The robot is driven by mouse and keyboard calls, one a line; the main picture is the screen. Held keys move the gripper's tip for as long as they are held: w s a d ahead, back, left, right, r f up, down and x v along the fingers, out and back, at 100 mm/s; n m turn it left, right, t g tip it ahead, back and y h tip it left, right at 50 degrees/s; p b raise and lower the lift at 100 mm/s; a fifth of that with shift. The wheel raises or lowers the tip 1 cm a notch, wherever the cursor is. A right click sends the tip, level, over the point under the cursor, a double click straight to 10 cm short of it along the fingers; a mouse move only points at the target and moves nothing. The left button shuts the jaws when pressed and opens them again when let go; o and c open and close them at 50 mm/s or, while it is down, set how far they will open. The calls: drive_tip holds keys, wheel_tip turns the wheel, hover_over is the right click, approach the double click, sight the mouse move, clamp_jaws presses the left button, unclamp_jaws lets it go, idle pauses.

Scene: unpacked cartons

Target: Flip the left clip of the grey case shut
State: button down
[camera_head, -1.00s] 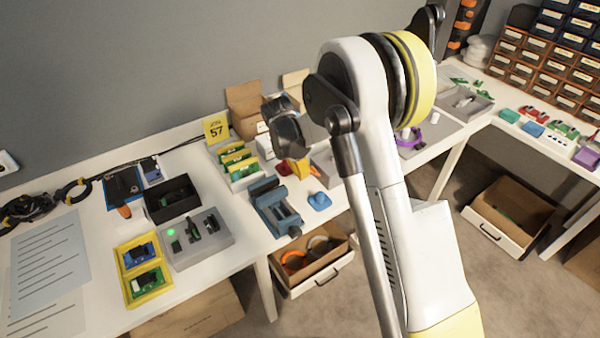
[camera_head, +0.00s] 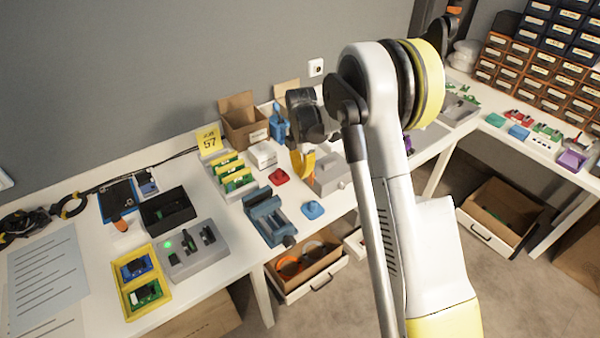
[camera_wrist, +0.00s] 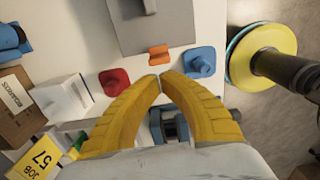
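The grey case (camera_wrist: 135,28) lies on the table at the top of the wrist view, with a dark handle-like part on it. An orange clip (camera_wrist: 159,54) sticks out from its near edge. No second clip can be made out. In the head view the grey case (camera_head: 333,176) stands right of my gripper, partly behind my arm. My gripper (camera_wrist: 160,77) has yellow fingers with their tips together, just short of the orange clip in the wrist view. Nothing shows between them. In the head view the gripper (camera_head: 301,168) is partly hidden by my wrist.
A red piece (camera_wrist: 115,80) and a blue piece (camera_wrist: 200,62) lie on either side of the clip. A blue vise (camera_head: 268,217) stands nearer the table's front edge. A white box (camera_head: 263,155) and an open carton (camera_head: 243,122) stand behind to the left.

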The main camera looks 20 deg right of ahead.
drive_tip(key=shift+r, duration=0.1)
drive_tip(key=shift+r+p, duration=0.45)
drive_tip(key=shift+r, duration=0.3)
